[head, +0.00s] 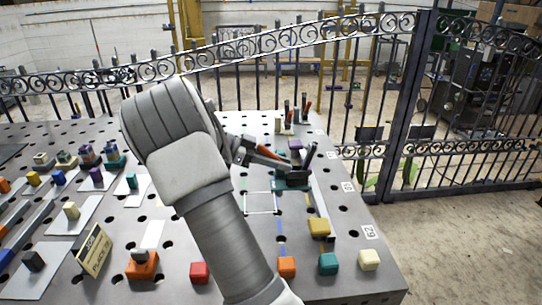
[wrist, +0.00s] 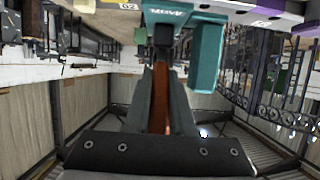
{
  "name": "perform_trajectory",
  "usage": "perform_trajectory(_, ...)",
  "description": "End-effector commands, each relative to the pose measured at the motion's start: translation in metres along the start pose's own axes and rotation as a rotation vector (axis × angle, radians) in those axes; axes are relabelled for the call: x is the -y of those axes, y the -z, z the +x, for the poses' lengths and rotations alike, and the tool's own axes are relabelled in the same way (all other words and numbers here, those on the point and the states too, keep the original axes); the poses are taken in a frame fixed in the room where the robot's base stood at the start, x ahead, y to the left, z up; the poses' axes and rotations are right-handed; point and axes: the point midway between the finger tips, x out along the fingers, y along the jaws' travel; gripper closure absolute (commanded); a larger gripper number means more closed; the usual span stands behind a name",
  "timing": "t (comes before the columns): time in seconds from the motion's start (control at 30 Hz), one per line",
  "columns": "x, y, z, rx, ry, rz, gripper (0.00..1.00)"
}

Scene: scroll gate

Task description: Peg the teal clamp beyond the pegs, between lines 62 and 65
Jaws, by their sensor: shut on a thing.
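The teal clamp (head: 291,184) is at the right part of the grey perforated table, with a dark upright lever (head: 309,157). Its teal body (wrist: 207,55) also fills the top of the wrist view. My gripper (head: 262,154) reaches it from the left, shut on its orange handle (wrist: 160,95). Whether the clamp touches the table is unclear. A number tag reading 62 (head: 370,232) is on the right table edge, with further tags (head: 347,186) behind it, too small to read surely. My arm hides the middle of the table.
A yellow block (head: 319,227) stands in front of the clamp, a purple one (head: 296,145) behind. Orange (head: 287,266), teal (head: 328,263) and cream (head: 369,260) blocks line the front. A white outlined rectangle (head: 260,212) is empty. A metal gate (head: 455,150) stands beyond the table.

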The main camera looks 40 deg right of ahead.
Motion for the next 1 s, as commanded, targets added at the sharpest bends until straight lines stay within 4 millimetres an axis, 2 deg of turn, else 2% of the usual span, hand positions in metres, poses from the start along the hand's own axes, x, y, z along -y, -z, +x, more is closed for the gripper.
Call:
perform_trajectory(0.17,0.0,0.002,0.0,-0.003,0.0,0.003,1.0)
perform_trajectory(0.43,0.0,-0.005,0.003,-0.003,0.0,0.002,1.0)
perform_trajectory(1.0,0.0,-0.047,0.021,-0.004,0.0,0.001,1.0)
